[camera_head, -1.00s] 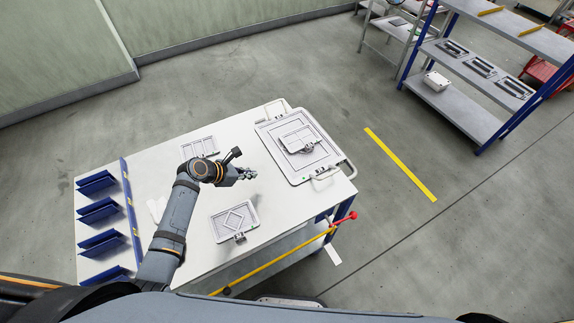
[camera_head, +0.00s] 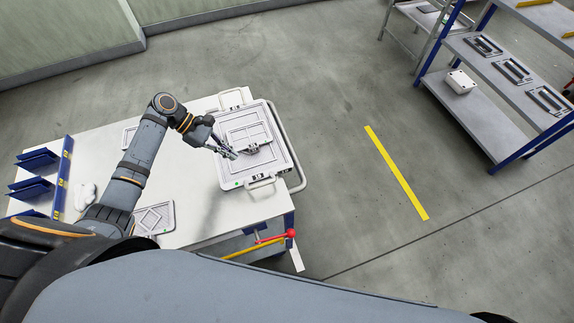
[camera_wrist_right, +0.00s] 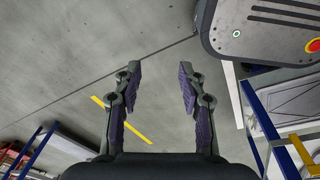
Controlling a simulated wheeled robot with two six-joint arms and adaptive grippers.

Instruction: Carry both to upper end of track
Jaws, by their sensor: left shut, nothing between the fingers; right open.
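A large light-grey tray with loop handles (camera_head: 233,176) lies on the right end of the white table (camera_head: 203,215). A smaller light-grey framed plate (camera_head: 246,129) lies on it, with a dark grip part at its near edge. My left gripper (camera_head: 230,153) is shut and empty, over the near-left edge of the smaller plate; whether it touches the plate I cannot tell. A second small plate with a diamond pattern (camera_head: 154,218) lies at the table's near side. My right gripper (camera_wrist_right: 160,78) is open and empty above the floor. I cannot make out a track for certain.
Blue angled holders (camera_head: 38,160) stand at the table's left. A shelf rack (camera_head: 500,75) stands at the right. The floor between, with a yellow stripe (camera_head: 396,172), is clear.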

